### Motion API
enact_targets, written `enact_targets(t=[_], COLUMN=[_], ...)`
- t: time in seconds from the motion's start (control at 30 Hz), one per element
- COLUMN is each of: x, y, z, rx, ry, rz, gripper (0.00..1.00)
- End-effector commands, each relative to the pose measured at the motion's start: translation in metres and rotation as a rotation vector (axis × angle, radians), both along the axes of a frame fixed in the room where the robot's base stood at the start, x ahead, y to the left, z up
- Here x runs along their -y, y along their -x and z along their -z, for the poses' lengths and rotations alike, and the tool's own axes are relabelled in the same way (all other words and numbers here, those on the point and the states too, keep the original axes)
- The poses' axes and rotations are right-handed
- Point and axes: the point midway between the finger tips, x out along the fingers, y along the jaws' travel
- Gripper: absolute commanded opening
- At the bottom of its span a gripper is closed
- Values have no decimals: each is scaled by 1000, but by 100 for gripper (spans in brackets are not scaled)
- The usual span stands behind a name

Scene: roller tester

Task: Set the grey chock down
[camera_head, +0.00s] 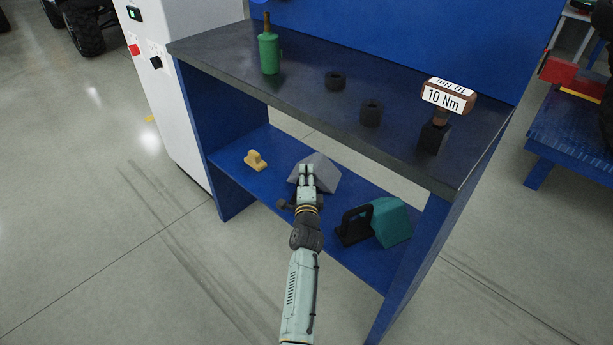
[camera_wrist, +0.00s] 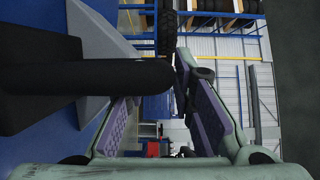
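The grey chock (camera_head: 325,174) rests on the blue lower shelf, partly hidden behind my gripper (camera_head: 307,170). In the wrist view its grey sloped body (camera_wrist: 98,35) fills the upper left, and a black handle bar (camera_wrist: 110,77) reaches across the picture. My fingers (camera_wrist: 175,95) have purple pads and stand apart. The bar crosses in front of the left finger, hides its tip, and ends beside the right finger's tip. I see no pad pinching the bar. Whether the bar touches a finger is unclear.
On the lower shelf (camera_head: 232,167), a yellow chock (camera_head: 256,160) lies left and a teal chock (camera_head: 391,222) with a black handle lies right.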

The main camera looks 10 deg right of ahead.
Motion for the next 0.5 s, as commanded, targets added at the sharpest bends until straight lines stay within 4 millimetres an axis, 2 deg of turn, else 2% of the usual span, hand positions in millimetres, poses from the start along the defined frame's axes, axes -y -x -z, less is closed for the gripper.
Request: enact_targets(t=[0.17,0.5], x=[0,0], y=[0,0], z=[0,-5], rx=[0,1], ry=[0,0], rz=[0,0], gripper=[36,36])
